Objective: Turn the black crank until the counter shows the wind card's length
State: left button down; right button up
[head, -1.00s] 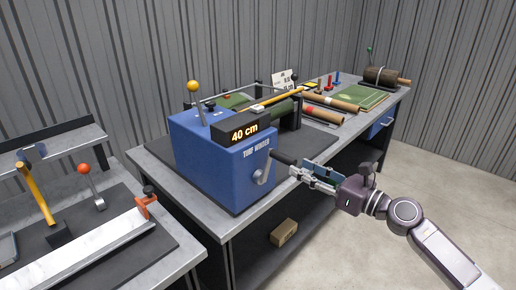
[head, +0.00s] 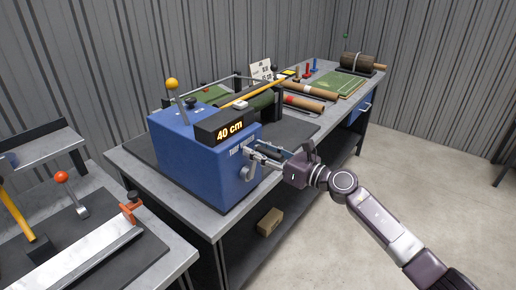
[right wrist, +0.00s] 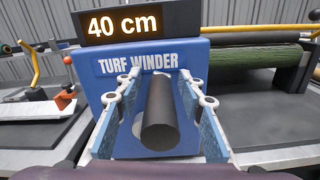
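The blue turf winder (head: 185,150) stands on the bench, and its counter (head: 229,131) reads 40 cm. The counter also shows in the right wrist view (right wrist: 125,22). The grey crank arm (head: 249,172) is on the winder's front face. The black crank handle (right wrist: 160,118) points toward the wrist camera, between the fingers of my right gripper (right wrist: 160,100), with gaps visible on both sides. In the head view the right gripper (head: 264,156) covers the handle. A white card (head: 261,70) stands behind the winder; its writing is too small to read. My left gripper is out of view.
A green turf roll (right wrist: 262,56) lies in the winder's frame. A yellow-knobbed lever (head: 172,84) rises from the winder. Brown rolls (head: 310,90) lie farther along the bench. A side bench with a red-knobbed lever (head: 62,177) is at left.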

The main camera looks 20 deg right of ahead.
jog(key=shift+c, duration=0.3)
grip_shut()
jog(key=shift+w+d+f+m, duration=0.1)
jog(key=shift+w+d+m, duration=0.15)
jog(key=shift+d+m, duration=0.15)
dwell(0.7)
